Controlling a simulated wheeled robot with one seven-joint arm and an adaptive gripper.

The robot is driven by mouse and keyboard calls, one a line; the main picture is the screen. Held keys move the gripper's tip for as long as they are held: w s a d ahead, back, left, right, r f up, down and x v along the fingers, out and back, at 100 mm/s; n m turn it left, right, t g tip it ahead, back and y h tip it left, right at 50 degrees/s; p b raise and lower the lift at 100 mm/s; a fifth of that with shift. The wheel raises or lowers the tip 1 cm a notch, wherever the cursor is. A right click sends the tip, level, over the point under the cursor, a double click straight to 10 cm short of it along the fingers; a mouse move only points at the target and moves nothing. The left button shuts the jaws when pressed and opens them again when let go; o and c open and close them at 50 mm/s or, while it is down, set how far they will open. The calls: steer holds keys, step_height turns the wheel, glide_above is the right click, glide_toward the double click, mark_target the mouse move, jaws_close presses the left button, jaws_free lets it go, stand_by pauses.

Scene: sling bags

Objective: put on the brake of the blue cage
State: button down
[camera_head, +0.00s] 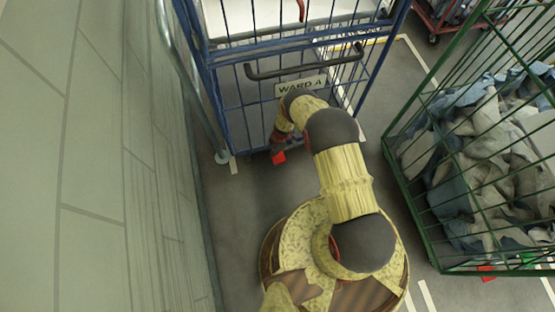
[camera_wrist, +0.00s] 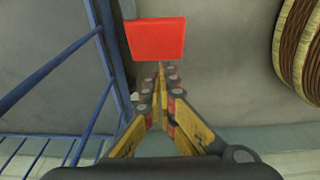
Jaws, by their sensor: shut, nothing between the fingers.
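The blue cage (camera_head: 262,98) stands ahead of me, with a dark handle (camera_head: 300,68) and a "WARD A" sign (camera_head: 300,86). Its red brake pedal (camera_head: 278,157) is low at the near side, close to the floor. My gripper (camera_head: 281,143) reaches down just above the pedal and is partly hidden by my arm. In the wrist view the shut, empty fingers (camera_wrist: 158,72) point at the red pedal (camera_wrist: 155,38), which lies right beyond their tips. I cannot tell whether they touch. Blue cage bars (camera_wrist: 60,70) run along the left of that view.
A wall (camera_head: 100,160) with a metal rail (camera_head: 185,75) is close on the left. A green cage (camera_head: 395,170) full of cloth (camera_head: 485,150) stands on the right, with a red pedal (camera_head: 487,270) low down. A red cage (camera_head: 425,20) is at the back right.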

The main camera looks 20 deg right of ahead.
step_height(320, 180, up, 10)
steer(key=a+p, duration=0.3)
steer(key=shift+f, duration=0.25)
steer(key=shift+s+d, duration=0.1)
steer(key=shift+s, duration=0.05)
